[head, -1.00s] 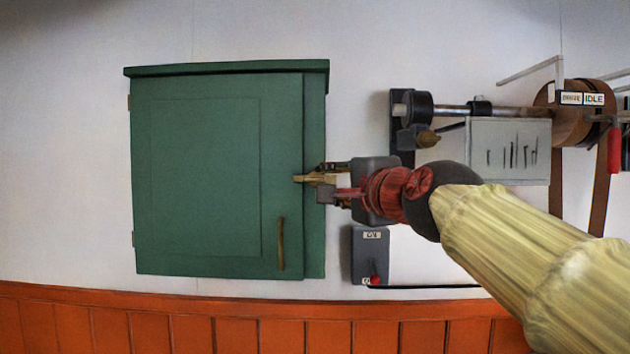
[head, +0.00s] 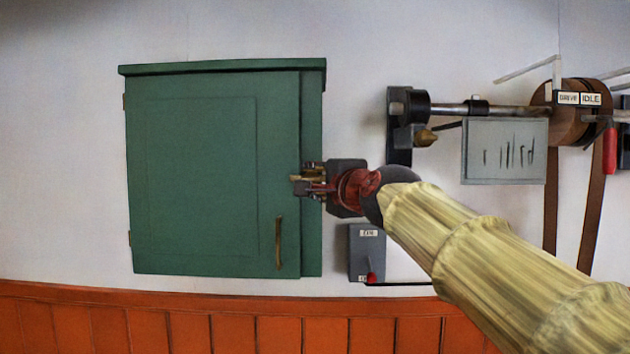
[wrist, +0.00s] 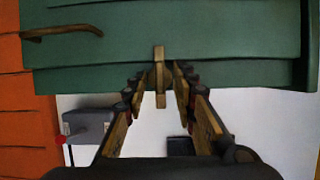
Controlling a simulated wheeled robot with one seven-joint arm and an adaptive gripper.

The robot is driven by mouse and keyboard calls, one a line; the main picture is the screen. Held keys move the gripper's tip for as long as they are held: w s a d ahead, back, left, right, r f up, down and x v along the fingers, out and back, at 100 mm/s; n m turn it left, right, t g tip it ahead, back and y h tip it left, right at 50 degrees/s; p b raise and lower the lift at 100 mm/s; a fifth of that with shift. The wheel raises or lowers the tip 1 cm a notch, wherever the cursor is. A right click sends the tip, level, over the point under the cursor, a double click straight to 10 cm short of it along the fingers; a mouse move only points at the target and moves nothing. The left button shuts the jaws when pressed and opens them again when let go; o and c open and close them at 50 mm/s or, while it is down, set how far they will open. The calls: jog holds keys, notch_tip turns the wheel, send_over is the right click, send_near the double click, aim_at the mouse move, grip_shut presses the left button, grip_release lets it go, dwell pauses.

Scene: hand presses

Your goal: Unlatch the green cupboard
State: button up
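The green cupboard (head: 195,175) hangs on the wall with its door closed, and its brass handle (head: 279,243) is at the door's lower right. It also shows in the wrist view (wrist: 215,35). A small brass latch bar (wrist: 159,76) crosses the cupboard's edge in the wrist view. My gripper (head: 304,182) is at the latch, at the right side of the door. In the wrist view my gripper (wrist: 160,98) is open, with one finger on each side of the latch bar and gaps between. In the head view the fingers largely hide the latch.
A grey switch box (head: 367,252) with a red lever is on the wall below my gripper. A shaft with pulleys (head: 570,120) and a grey panel (head: 505,151) are to the right. Orange boarding (head: 200,325) runs along the bottom.

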jog(key=shift+c, duration=0.7)
grip_shut()
